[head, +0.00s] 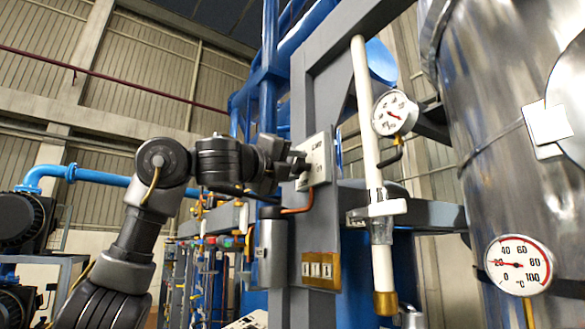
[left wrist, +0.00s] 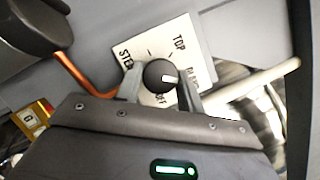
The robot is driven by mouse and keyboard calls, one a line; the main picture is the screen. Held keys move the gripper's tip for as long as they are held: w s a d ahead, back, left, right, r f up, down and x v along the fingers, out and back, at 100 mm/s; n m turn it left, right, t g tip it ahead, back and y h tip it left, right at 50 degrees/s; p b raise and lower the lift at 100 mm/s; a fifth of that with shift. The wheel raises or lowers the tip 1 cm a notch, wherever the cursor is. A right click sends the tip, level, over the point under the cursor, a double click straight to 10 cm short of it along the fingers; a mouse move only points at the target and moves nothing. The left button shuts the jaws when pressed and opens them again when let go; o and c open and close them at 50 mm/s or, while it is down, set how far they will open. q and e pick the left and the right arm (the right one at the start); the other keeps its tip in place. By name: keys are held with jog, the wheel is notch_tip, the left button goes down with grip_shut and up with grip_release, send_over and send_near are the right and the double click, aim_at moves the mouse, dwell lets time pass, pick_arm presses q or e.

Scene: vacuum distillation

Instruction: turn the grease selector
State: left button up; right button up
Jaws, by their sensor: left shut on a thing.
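The selector is a round black knob (left wrist: 158,72) with a white mark, set on a pale label plate (left wrist: 180,40). The plate reads "TOP" at the upper right, "OFF" below the knob, and partly hidden words at left and right. The white mark lies on the knob's right side, towards the right-hand word. My left gripper (left wrist: 160,88) has one finger on each side of the knob and is shut on it. In the head view my left gripper (head: 296,164) reaches the pale box (head: 318,158) on the grey column; the knob is hidden there. My right gripper is out of view.
An orange cable (head: 300,209) runs below the box. Right of it stand a white vertical pipe (head: 366,120), a pressure gauge (head: 394,112) and a steel vessel (head: 500,120) with a thermometer dial (head: 519,265). A brass-coloured switch panel (head: 321,270) sits lower on the column.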

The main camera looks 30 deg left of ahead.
pick_arm(q)
jog(key=shift+n, duration=0.7)
jog(key=o, duration=1)
jog(key=shift+s, duration=0.1)
jog(key=shift+s+f+b, duration=0.15)
jog(key=shift+s+b, duration=0.05)
jog(key=shift+b, duration=0.2)
jog(key=b+v, duration=0.2)
jog(key=v, duration=0.1)
jog(key=b+v, duration=0.2)
jog(key=v, duration=0.1)
jog(key=b+v, duration=0.2)
jog(key=v, duration=0.2)
jog(key=shift+s+r+b, duration=0.15)
jog(key=shift+r+b, duration=0.15)
jog(key=shift+b, duration=0.05)
